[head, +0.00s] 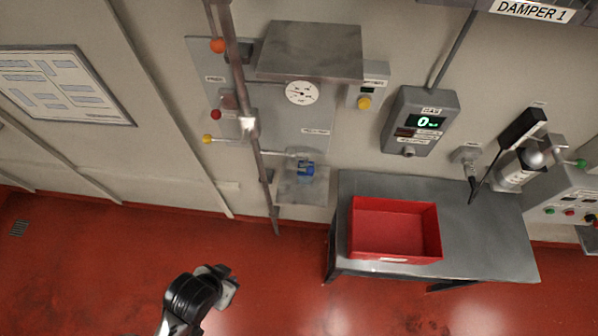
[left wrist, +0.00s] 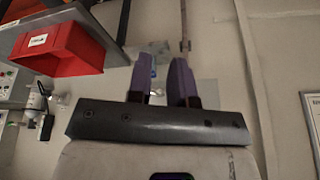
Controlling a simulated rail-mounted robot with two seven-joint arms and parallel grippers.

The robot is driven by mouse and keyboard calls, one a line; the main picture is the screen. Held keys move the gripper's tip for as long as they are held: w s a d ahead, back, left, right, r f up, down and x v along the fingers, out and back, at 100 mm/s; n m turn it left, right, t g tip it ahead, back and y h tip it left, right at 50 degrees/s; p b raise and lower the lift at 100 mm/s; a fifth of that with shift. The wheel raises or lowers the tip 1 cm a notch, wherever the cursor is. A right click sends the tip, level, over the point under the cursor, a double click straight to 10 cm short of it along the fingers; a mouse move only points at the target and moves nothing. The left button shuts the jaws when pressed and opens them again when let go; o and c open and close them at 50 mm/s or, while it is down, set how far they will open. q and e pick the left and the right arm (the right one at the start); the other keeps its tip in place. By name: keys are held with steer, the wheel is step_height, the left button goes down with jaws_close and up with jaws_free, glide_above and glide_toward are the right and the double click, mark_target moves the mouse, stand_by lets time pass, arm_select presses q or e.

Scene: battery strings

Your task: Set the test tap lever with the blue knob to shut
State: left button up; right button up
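A small blue part (head: 306,168), which looks like the blue knob, shows in the head view just above a small grey shelf, at the end of a thin pale rod. Its lever's exact position is too small to tell. A bit of blue (left wrist: 153,71) also shows in the left wrist view, beyond and between the fingers. My left gripper (head: 228,282) is low in the head view, over the red floor, well short of the wall panel. In the left wrist view its two purple fingers (left wrist: 164,80) stand apart with nothing between them. My right gripper is not in view.
A vertical pipe (head: 254,160) carries orange (head: 218,45), red (head: 215,114) and yellow (head: 207,139) knobs near it. A round gauge (head: 301,93) is above the blue part. A grey table (head: 480,225) with a red bin (head: 395,228) stands to the right. Floor in front is clear.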

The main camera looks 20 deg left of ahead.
arm_select(q)
steer(key=shift+o, duration=1.2)
steer(key=w+f+t+b, duration=0.2)
steer(key=w+f+b, duration=0.5)
steer(key=w+b, duration=0.2)
steer(key=shift+w+f+b, duration=0.2)
steer(key=shift+f+b, duration=0.05)
steer(key=shift+b, duration=0.05)
steer(key=m+t+h+b, duration=0.3)
steer(key=m+t+b, duration=0.5)
steer(key=m+t, duration=0.8)
glide_toward(297, 169)
steer(key=shift+w+d+r+m+g+p, duration=0.25)
steer(key=shift+w+r+m+g, duration=0.2)
steer(key=shift+w, duration=1.15)
steer(key=shift+w+d+r+m+g+p, duration=0.1)
steer(key=shift+w+d+r+m+g, duration=0.35)
steer(key=shift+w, duration=1.15)
steer(key=shift+w+r+m+g+p, duration=0.25)
steer(key=shift+w+r+m, duration=0.35)
steer(key=shift+w, duration=0.95)
